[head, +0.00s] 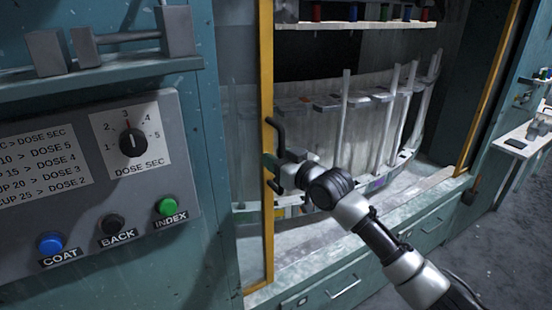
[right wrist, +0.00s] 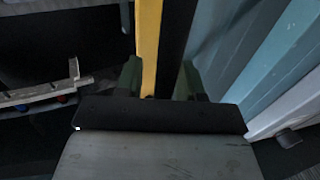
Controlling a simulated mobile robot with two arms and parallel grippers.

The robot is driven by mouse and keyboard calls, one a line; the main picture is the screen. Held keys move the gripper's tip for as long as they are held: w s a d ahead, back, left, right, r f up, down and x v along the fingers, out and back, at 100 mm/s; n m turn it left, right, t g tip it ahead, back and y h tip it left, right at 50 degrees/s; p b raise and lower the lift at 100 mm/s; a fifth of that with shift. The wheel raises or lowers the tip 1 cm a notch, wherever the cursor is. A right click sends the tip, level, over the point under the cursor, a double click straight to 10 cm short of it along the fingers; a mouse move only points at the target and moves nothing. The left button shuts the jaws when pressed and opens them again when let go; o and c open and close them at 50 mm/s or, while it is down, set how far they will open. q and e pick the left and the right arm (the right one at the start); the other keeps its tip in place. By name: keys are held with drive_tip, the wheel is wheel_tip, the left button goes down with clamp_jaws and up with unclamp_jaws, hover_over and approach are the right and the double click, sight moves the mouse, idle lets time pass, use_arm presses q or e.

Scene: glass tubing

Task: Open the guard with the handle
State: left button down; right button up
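The guard shows as a tall yellow-edged upright (head: 266,70) at the left side of the cabinet opening. A black bar handle (head: 280,132) stands out from it. My right gripper (head: 271,163) is at the middle of the handle, against the yellow edge, and hides part of the bar. In the right wrist view its two dark green fingers (right wrist: 160,80) stand apart, with the yellow edge (right wrist: 150,40) and a dark strip between them. Contact with the handle cannot be made out. My left gripper is not in view.
Left of the guard is a control panel (head: 186,235) with a dose knob (head: 133,142) and blue, black and green buttons. White rods (head: 392,115) stand inside the cabinet. A second yellow upright (head: 493,85) is at the right. Drawers (head: 343,288) lie below.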

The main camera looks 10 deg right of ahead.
drive_tip(key=shift+s+d, duration=0.1)
drive_tip(key=shift+s+d, duration=0.15)
drive_tip(key=shift+s, duration=0.1)
drive_tip(key=b+v, duration=0.3)
drive_tip(key=v, duration=0.7)
